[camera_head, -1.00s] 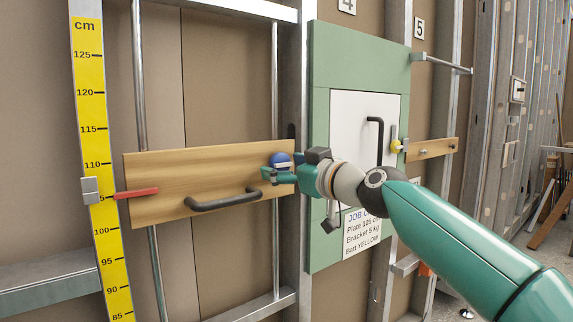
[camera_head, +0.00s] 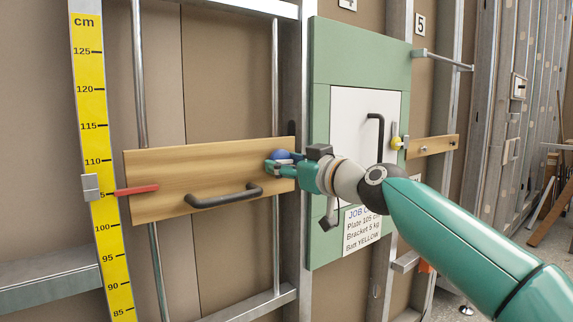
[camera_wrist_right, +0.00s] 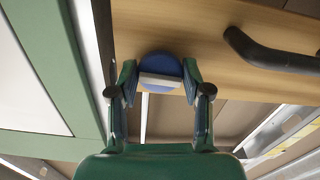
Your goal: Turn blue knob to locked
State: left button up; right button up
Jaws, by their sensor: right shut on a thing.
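The blue knob (camera_head: 281,155) is at the right end of a wooden board (camera_head: 160,170) on the wall. My right gripper (camera_head: 284,165) is at the knob, coming from the right. In the right wrist view the knob (camera_wrist_right: 160,66) is a blue disc with a pale bar (camera_wrist_right: 160,81) across it, level in that picture. The fingers of the right gripper (camera_wrist_right: 160,84) stand on both sides of the knob and are shut on it. In the head view the fingers hide part of the knob. No lock marking can be read. My left gripper is not in view.
A black handle (camera_head: 222,197) sticks out of the board left of the knob. A yellow measuring scale (camera_head: 93,150) with a red pointer (camera_head: 137,190) stands at the left. A green panel (camera_head: 360,50) with a white door (camera_head: 350,130) is right of the board.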

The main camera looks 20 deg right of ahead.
jog(key=m, duration=0.4)
jog(key=shift+r+m+p, duration=0.1)
jog(key=shift+m+p, duration=0.2)
jog(key=shift+p, duration=0.05)
jog(key=m+p, duration=0.1)
jog(key=m, duration=0.3)
jog(key=shift+m, duration=0.3)
jog(key=m+p, duration=0.1)
jog(key=m, duration=0.3)
jog(key=shift+r, duration=0.1)
jog(key=shift+m+p, duration=0.4)
jog(key=shift+m, duration=1.7)
jog(key=shift+d, duration=0.1)
jog(key=o, duration=0.9)
jog(key=shift+o, duration=1.3)
jog(key=shift+s, duration=0.1)
